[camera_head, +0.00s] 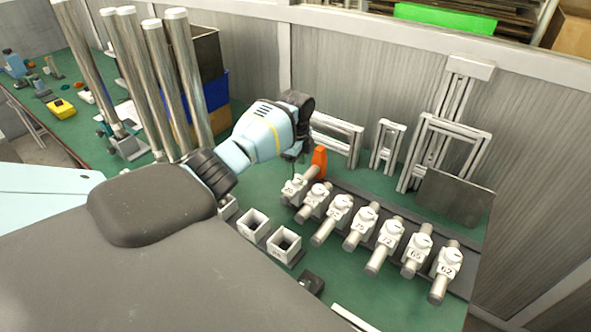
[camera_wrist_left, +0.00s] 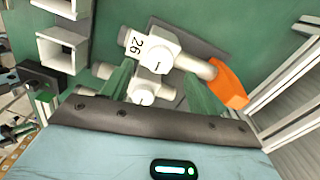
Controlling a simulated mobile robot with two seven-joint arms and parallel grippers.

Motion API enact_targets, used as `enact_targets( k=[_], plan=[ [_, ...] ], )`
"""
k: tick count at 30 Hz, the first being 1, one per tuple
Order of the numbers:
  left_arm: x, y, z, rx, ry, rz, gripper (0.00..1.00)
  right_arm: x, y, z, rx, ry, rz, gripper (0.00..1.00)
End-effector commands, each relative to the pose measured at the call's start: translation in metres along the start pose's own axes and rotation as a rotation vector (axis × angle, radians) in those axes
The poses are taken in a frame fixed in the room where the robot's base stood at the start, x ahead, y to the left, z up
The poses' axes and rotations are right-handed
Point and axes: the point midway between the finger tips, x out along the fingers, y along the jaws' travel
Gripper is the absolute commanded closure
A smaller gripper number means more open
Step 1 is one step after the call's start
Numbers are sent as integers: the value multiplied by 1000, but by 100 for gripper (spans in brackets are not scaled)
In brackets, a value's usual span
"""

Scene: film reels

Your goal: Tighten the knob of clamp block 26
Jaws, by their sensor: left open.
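Clamp block 26 (camera_wrist_left: 137,45) is a white block on a grey rod, with a round white knob (camera_wrist_left: 157,62) marked with a short line. In the head view it is the leftmost block (camera_head: 294,187) of a row, beside an orange piece (camera_head: 319,161). That orange piece also shows at the rod's end in the wrist view (camera_wrist_left: 230,88). My left gripper (camera_wrist_left: 160,82) is open, its two green fingers apart on either side of the block area. In the head view my left gripper (camera_head: 299,150) hangs just above block 26; its fingertips are hard to make out.
Several similar clamp blocks (camera_head: 365,218) continue rightward on a dark rail. Open white square boxes (camera_head: 285,244) stand in front of the row. Metal frames (camera_head: 450,143) stand behind, against the wall panels. Tall metal cylinders (camera_head: 160,80) stand at the left.

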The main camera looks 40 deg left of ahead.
Motion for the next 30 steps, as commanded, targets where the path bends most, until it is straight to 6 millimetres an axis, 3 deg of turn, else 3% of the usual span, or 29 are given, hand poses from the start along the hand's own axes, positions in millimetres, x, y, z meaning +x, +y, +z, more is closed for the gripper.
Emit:
enact_targets(
  k=[3,9,30],
  plan=[
    [-22,-1,0,1,2,-6,41,0,1,-5,-2,9,2,64],
    [-38,0,-1,1,1,-2,41,0,1,-4,-3,8,3,64],
    [-40,0,0,1,0,0,41,-1,3,-7,-9,13,3,64]
  ],
)
